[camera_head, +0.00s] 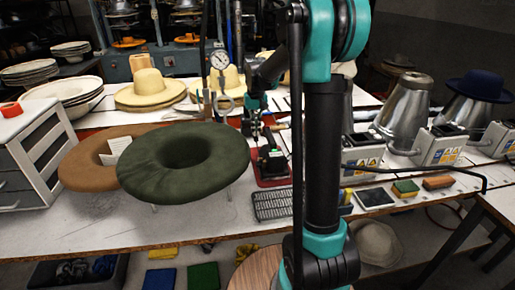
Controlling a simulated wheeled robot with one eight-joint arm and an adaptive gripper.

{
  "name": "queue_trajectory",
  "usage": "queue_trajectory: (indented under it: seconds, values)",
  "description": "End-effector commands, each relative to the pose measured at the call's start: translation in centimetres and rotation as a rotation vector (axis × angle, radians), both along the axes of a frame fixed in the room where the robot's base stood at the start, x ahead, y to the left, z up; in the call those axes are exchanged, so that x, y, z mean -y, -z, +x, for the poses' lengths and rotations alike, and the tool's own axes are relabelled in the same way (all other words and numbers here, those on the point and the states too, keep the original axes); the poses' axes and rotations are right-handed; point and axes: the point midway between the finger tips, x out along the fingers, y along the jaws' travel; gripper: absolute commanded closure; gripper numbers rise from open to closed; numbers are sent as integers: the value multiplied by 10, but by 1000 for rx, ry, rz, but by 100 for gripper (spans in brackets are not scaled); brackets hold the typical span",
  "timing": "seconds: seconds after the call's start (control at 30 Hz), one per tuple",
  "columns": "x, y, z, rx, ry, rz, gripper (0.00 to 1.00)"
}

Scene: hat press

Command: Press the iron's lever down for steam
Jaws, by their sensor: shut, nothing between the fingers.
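The iron (272,166) is a small dark block with a green light on its top. It stands on a red pad (263,184) near the middle of the table. My gripper (262,136) is shut and empty, pointing down just above and behind the iron. I cannot tell whether its tips touch the iron. The lever is too small and dark to make out against the gripper.
A green felt ring (180,185) on thin legs stands close left of the iron. A dark grate (272,206) lies in front. Straw hats (150,90) and a dial gauge (220,60) are behind. Metal hat formers (405,105) stand right, beyond my arm.

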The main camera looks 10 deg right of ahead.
Motion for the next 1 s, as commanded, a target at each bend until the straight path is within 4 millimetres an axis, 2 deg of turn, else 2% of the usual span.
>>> queue_trajectory:
  seconds: [1.0]
  values:
    - [0,18,0,0,0,0,100]
